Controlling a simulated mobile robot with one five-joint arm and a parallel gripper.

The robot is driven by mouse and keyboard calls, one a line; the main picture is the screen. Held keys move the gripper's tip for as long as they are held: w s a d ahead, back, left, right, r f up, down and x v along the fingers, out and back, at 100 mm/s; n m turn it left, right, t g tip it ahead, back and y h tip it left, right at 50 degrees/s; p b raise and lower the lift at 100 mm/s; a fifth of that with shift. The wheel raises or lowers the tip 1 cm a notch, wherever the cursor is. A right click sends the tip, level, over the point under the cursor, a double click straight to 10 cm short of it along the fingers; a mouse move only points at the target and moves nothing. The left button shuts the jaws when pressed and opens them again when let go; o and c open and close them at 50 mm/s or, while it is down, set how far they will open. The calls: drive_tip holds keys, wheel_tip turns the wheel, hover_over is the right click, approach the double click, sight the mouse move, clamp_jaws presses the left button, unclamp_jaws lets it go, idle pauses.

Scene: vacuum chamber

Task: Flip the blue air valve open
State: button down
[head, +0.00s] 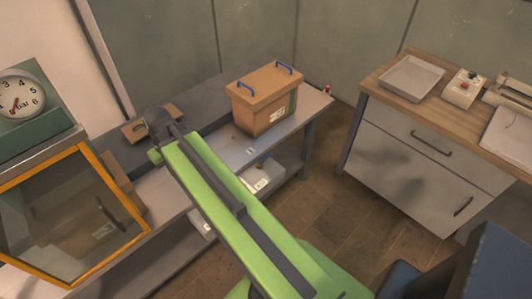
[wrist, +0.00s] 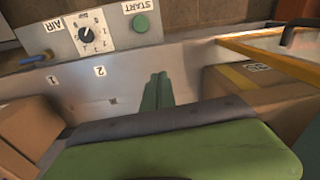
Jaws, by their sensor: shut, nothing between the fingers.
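The blue air valve (wrist: 35,57) is a small blue handle at the upper left of the wrist view. It is on a grey control panel (wrist: 70,42) near an upside-down AIR label. The panel also has a black dial (wrist: 94,32) and a green START button (wrist: 140,23). My gripper (wrist: 158,77) shows as dark green fingers, shut and empty, over the bench. It is right of the valve and apart from it. I cannot make out the valve or the fingertips in the head view, where my green arm reaches over the bench.
A grey bench (head: 215,153) carries a box with blue handles (head: 262,98). A chamber with an orange-framed window (head: 112,182) and a gauge (head: 18,97) stands at left. A drawer cabinet (head: 410,140) with a tray is at right. Brown boxes flank my gripper in the wrist view.

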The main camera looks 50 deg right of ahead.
drive_tip(key=w+d+f+t+b, duration=0.1)
drive_tip(key=d+f+b, duration=0.15)
drive_tip(key=d, duration=0.65)
drive_tip(key=w+d+f+b, duration=0.1)
drive_tip(key=d+f+b, duration=0.15)
drive_tip(key=d, duration=0.65)
drive_tip(key=t+b, duration=0.3)
drive_tip(key=b, duration=0.1)
approach(259, 148)
drive_tip(key=w+v, duration=0.1)
drive_tip(key=v, duration=0.3)
drive_tip(key=shift+s+a+r+m+h, duration=0.3)
drive_tip(key=shift+a+m, duration=0.1)
drive_tip(key=b+x, duration=1)
drive_tip(key=x, duration=0.1)
drive_tip(key=shift+s+f, duration=0.3)
drive_tip(key=shift+s+a+r, duration=0.1)
drive_tip(key=shift+s+r, duration=0.05)
drive_tip(key=shift+s, duration=0.8)
drive_tip(key=shift+s+a+r, duration=0.1)
drive_tip(key=shift+s+r, duration=0.05)
drive_tip(key=shift+s, duration=0.85)
